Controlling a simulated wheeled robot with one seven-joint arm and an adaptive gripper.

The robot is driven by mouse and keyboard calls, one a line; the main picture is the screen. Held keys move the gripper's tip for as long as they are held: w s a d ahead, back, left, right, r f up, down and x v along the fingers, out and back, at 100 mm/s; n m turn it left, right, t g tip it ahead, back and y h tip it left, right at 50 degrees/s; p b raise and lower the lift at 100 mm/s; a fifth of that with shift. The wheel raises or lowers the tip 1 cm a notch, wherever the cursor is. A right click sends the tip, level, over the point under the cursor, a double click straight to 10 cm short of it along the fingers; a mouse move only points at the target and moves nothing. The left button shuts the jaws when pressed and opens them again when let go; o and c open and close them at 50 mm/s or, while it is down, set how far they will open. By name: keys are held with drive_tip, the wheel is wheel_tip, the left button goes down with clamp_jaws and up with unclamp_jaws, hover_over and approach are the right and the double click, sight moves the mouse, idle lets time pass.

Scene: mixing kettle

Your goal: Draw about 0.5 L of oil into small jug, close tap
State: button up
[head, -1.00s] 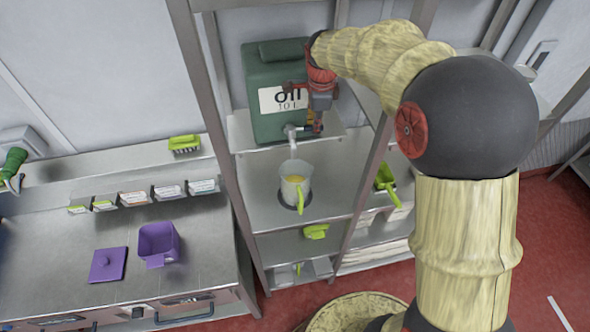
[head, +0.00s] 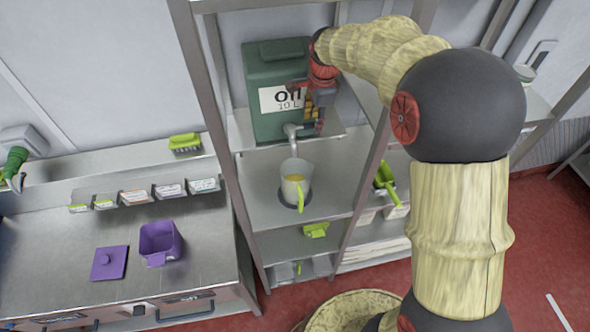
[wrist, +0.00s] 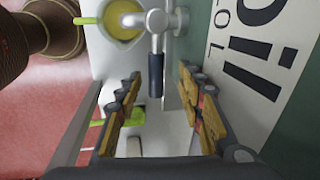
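The green oil container (head: 262,75) stands on the upper shelf. Its grey metal tap (head: 292,133) points down over the small jug. The small jug (head: 290,188), pale with a lime handle, stands upright below with yellow oil inside. The wrist view shows the oil in the jug (wrist: 124,22) and the tap's black lever (wrist: 156,75). I see no clear stream of oil. My gripper (head: 316,122) is beside the tap, in front of the container. Its fingers (wrist: 160,108) are apart and empty, with the lever beyond their tips, between them in the picture.
Shelf posts (head: 370,180) stand close to my arm. A green scoop (head: 385,178) lies on the right shelf. A purple container (head: 160,243) and purple lid (head: 109,262) are on the left counter. A green brush (head: 185,142) sits on the ledge.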

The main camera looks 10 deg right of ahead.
wheel_tip(320, 180, up, 7)
drive_tip(key=s+p, duration=0.1)
drive_tip(key=p, duration=0.3)
drive_tip(key=shift+s, duration=0.25)
drive_tip(key=shift+f, duration=0.1)
idle(0.6)
